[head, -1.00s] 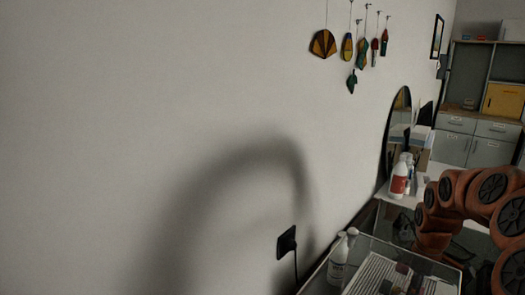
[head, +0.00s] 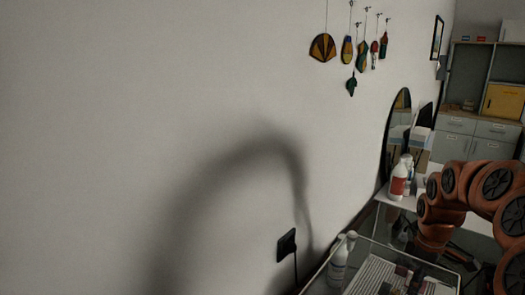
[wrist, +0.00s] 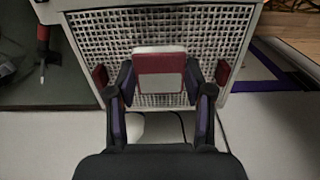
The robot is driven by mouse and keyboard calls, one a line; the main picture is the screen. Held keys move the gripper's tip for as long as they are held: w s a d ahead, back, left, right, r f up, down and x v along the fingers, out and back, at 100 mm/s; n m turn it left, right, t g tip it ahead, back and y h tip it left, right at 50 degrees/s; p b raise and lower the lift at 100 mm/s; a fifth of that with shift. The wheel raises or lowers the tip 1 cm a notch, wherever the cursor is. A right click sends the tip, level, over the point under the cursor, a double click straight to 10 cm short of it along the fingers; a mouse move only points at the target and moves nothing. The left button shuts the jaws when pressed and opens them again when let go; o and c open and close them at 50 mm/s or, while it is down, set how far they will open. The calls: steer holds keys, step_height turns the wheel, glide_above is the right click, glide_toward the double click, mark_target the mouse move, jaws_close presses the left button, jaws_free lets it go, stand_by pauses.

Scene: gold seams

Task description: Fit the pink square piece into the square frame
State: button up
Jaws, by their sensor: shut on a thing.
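In the wrist view, my gripper (wrist: 160,88) has its two dark fingers closed on the sides of a dull pink-red square piece (wrist: 160,63). The piece has a pale upper edge and a greyish lower part. It is over or in front of a white mesh rack (wrist: 101,25); I cannot tell whether it touches the rack. The square frame cannot be clearly made out. In the head view, the gripper and held piece cannot be made out.
Dark red blocks (wrist: 100,76) (wrist: 250,74) sit at the rack's sides. A purple strip (wrist: 258,84) lies at the right. The head view shows a white bottle (head: 338,266) by the rack (head: 370,276), a red-labelled bottle (head: 398,180) behind and a wall on the left.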

steer(key=shift+r+p, duration=0.7)
steer(key=shift+r, duration=1.6)
